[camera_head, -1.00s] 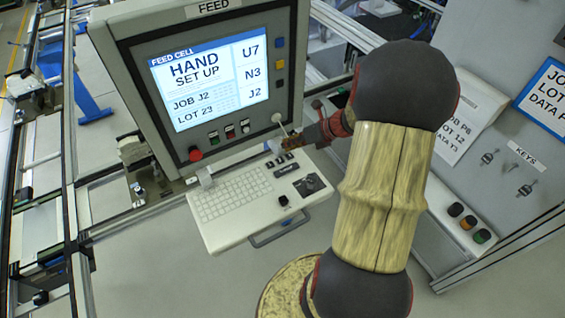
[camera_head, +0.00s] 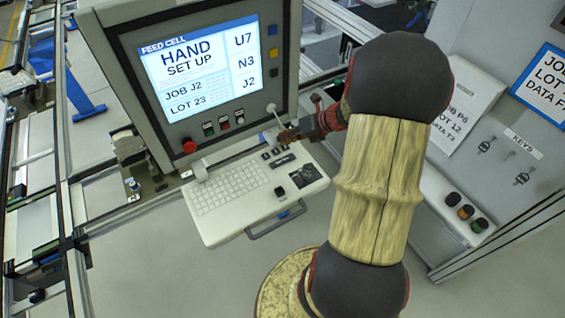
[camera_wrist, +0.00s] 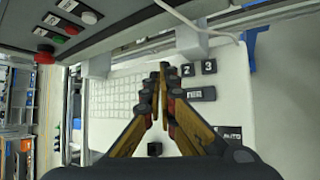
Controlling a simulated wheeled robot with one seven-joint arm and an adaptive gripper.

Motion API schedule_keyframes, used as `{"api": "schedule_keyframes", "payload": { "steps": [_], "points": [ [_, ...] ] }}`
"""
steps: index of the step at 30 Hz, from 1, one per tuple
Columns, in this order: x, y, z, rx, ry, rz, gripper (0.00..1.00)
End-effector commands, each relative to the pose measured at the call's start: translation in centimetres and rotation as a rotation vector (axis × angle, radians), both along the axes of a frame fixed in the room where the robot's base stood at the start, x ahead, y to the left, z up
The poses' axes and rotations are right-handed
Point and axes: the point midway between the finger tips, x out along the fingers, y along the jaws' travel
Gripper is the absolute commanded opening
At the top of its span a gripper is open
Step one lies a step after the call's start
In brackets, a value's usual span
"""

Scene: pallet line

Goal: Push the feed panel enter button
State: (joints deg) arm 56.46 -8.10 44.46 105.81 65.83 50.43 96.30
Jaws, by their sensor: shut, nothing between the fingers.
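The feed panel has a lit screen (camera_head: 200,68) reading HAND SET UP, above a white keyboard shelf (camera_head: 222,231). On the shelf's right part, a wide dark key (camera_head: 284,160) lies below a row of small dark keys. In the wrist view this wide key (camera_wrist: 200,93) sits below keys 2 and 3, its label small and blurred but resembling ENTER. My gripper (camera_head: 283,135) is shut and empty, over the back of the shelf near the small keys. In the wrist view its fingertips (camera_wrist: 161,66) are left of key 2. The fingers hide part of the key area. I cannot tell their height.
A handle (camera_head: 275,222) juts below. A grey cabinet with hanging keys (camera_head: 522,178) stands right.

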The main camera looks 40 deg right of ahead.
Motion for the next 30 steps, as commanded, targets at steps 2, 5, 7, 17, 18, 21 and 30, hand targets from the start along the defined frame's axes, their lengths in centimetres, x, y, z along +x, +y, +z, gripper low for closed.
{"api": "schedule_keyframes", "payload": {
  "steps": [2, 5, 7, 17, 18, 21, 30],
  "points": [
    [0.0, 0.0, -1.4, 0.000, 0.000, 0.000, 0.00],
    [0.0, 0.0, -2.7, 0.000, 0.000, 0.000, 0.00],
    [0.0, 0.0, -3.6, -0.001, 0.000, 0.001, 0.00],
    [0.0, 0.0, -6.8, 0.000, 0.001, 0.001, 0.00],
    [0.0, 0.0, -7.0, 0.000, 0.001, 0.001, 0.00],
    [0.0, 0.0, -7.1, -0.001, 0.000, 0.001, 0.00],
    [0.0, 0.0, -7.0, -0.001, 0.000, 0.001, 0.00]
  ]
}}
